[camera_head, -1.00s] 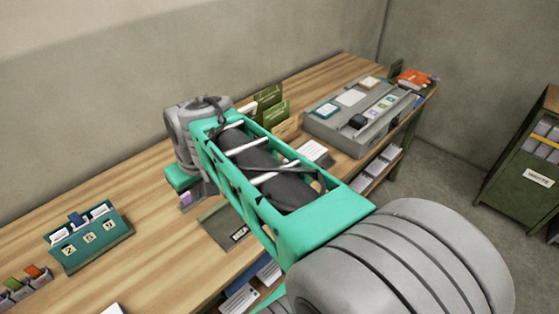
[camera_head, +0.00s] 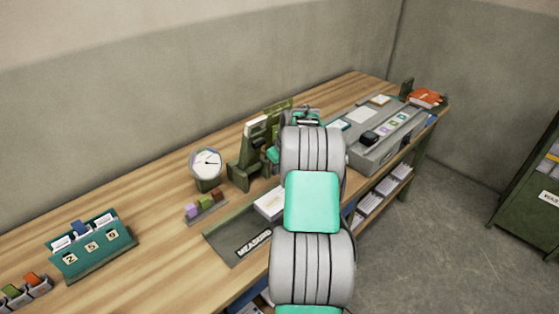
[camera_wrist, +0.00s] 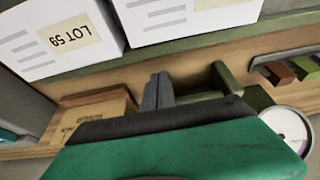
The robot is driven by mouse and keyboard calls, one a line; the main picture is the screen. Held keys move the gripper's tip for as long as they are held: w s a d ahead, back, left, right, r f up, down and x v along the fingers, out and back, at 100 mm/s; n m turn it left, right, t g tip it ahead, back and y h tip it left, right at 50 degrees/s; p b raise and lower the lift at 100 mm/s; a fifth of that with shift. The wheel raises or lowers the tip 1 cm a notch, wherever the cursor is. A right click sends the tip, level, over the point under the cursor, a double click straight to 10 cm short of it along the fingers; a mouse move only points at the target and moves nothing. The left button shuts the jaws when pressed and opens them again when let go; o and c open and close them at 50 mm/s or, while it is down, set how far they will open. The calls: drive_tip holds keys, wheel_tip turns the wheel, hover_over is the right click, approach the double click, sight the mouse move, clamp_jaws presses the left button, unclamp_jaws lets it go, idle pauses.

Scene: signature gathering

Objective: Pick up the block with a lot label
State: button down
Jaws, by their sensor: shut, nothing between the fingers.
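In the wrist view a white block (camera_wrist: 35,45) with printed grey lines carries a cream label reading LOT 59, at the upper left. My fingers are hidden there by my arm.
A dial gauge (camera_head: 206,164), a green stand (camera_head: 243,168) and small coloured blocks (camera_head: 205,205) stand near the mat (camera_head: 226,238). A grey console (camera_head: 375,150) is right of my arm. A teal card holder (camera_head: 92,247) is at left.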

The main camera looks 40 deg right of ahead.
drive_tip(key=shift+x, duration=0.75)
drive_tip(key=s+p, duration=0.1)
drive_tip(key=s, duration=0.2)
drive_tip(key=shift+s+r, duration=0.15)
drive_tip(key=shift+s, duration=0.25)
drive_tip(key=shift+s, duration=0.1)
drive_tip(key=s+b, duration=0.1)
drive_tip(key=s, duration=0.4)
drive_tip(key=s+b, duration=0.1)
drive_tip(key=s, duration=0.5)
drive_tip(key=shift+s+d+b, duration=0.2)
drive_tip(key=shift+s+b, duration=0.1)
drive_tip(key=shift+w, duration=0.1)
